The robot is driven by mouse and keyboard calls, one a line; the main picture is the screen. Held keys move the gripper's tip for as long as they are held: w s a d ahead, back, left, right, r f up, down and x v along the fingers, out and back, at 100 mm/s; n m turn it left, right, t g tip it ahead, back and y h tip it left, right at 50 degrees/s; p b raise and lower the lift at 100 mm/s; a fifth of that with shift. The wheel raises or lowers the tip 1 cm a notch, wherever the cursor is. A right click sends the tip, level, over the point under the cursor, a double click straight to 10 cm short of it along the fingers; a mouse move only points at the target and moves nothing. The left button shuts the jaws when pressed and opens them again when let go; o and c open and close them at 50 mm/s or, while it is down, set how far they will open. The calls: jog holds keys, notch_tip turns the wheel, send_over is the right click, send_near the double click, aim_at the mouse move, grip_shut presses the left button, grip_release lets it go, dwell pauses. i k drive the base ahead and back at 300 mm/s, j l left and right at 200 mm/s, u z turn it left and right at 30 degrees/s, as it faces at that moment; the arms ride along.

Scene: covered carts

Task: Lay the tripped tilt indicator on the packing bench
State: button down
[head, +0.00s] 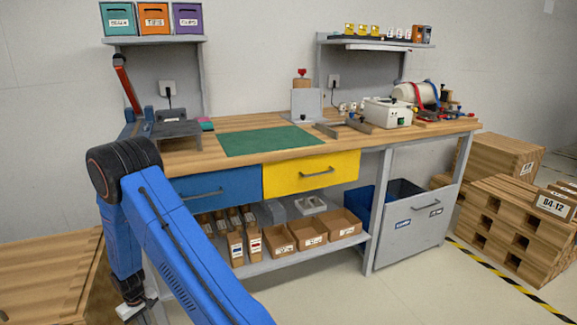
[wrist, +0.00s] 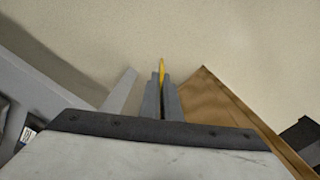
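My gripper (wrist: 161,88) points down past the bench's left end. Its fingers are close together around a thin yellow piece (wrist: 161,67), seen edge-on between the fingertips. I cannot tell from its face whether this is the tilt indicator or whether it is tripped. In the head view my arm reaches down at the lower left, and the fingertips are not clear. The packing bench (head: 235,122) has a wooden top with a bare green mat (head: 265,141). Small yellow and white units (head: 368,31) stand in a row on the upper right shelf.
A wooden crate or pallet (head: 45,270) stands left of the bench. A grey device (head: 175,130), a metal plate stand (head: 306,105) and a white machine (head: 388,113) stand on the bench top. Cartons and trays (head: 310,233) fill the lower shelf. Pallets (head: 510,225) stand at right.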

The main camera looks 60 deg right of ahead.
aim_at(250, 139)
jog(key=j+z, duration=0.25)
jog(key=z, duration=0.15)
jog(key=i+j+z, duration=0.1)
jog(key=j+z, duration=0.5)
jog(key=z, duration=0.15)
